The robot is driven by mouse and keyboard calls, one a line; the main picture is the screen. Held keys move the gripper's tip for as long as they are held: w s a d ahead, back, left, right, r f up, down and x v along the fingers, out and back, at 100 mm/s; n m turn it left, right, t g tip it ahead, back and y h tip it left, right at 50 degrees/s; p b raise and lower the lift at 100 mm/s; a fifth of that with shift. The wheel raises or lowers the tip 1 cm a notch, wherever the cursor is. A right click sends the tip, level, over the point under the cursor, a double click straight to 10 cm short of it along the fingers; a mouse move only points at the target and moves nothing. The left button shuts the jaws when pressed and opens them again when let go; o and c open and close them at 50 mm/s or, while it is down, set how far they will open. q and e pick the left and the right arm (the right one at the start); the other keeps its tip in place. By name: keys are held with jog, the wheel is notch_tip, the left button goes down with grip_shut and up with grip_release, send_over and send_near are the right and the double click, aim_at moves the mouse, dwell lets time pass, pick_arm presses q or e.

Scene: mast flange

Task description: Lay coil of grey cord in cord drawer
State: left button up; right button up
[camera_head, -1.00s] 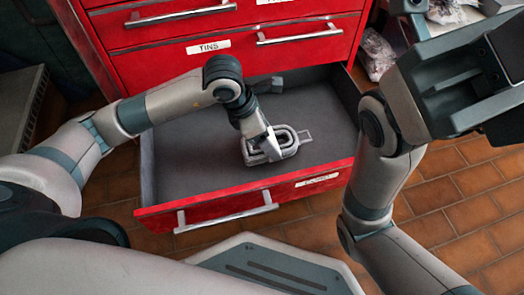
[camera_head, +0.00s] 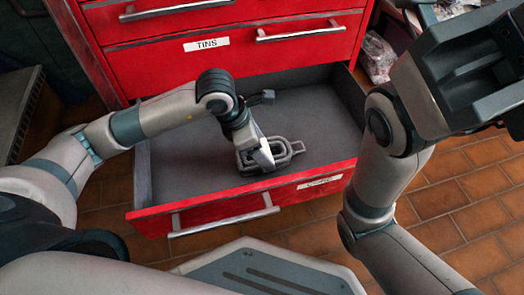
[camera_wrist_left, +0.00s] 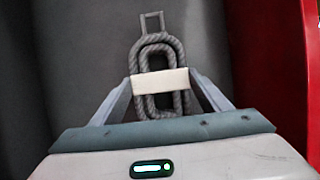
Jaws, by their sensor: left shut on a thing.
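The coil of grey cord (camera_head: 285,159) is inside the open cord drawer (camera_head: 190,160), near its front panel. My left gripper (camera_head: 262,152) reaches down into the drawer and is shut on the coil. In the left wrist view the coil (camera_wrist_left: 163,48) shows as oval loops with a pale band (camera_wrist_left: 160,83) across them, between the two fingers, and a small square loop at its far end. I cannot tell whether the coil touches the drawer floor. My right gripper (camera_head: 470,70) is close to the camera at the upper right; its fingertips do not show clearly.
The red cabinet has shut drawers above, one labelled TINS (camera_head: 206,43). The open drawer's floor is bare around the coil. A clear plastic bag (camera_head: 376,57) lies right of the cabinet. Brown tiles (camera_head: 455,205) cover the floor.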

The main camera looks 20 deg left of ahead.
pick_arm(q)
jog(key=shift+f, duration=0.1)
jog(key=shift+f, duration=0.1)
jog(key=o, duration=1.2)
jog(key=shift+c, duration=0.2)
jog(key=shift+r, duration=0.2)
